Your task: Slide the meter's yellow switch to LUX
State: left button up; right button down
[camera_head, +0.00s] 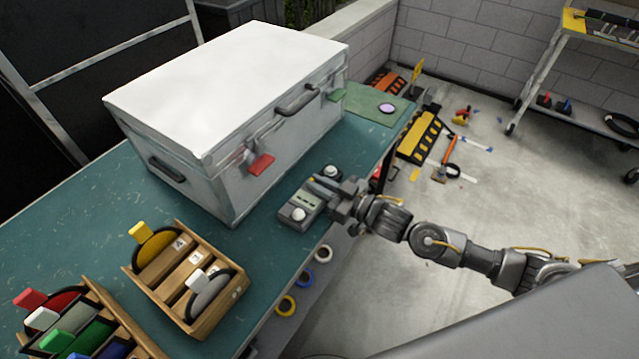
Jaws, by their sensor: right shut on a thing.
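The meter (303,204) is a small grey device with pale round knobs or domes. It lies on the green table top, close to the table's right edge, in front of the white case. My right gripper (338,194) reaches in from the right and is shut on the meter at its right side. The fingers and the wrist cover part of the meter there. I cannot make out the yellow switch or the LUX mark at this size. My left gripper is not in view.
A large white case (230,90) with red and green latches stands right behind the meter. A wooden rack (222,315) with lettered slots and another wooden tray (128,328) stand at the front left. Tape rolls (305,277) hang below the table edge (270,312).

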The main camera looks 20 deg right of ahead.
jog(key=p+v, duration=0.1)
jog(key=v, duration=0.3)
jog(key=shift+s, duration=0.1)
jog(key=c, duration=1.4)
grip_release()
jog(key=shift+c, duration=0.2)
jog(key=b+v, duration=0.2)
jog(key=v, duration=0.8)
jog(key=shift+s+d, duration=0.25)
jog(key=shift+s, duration=0.05)
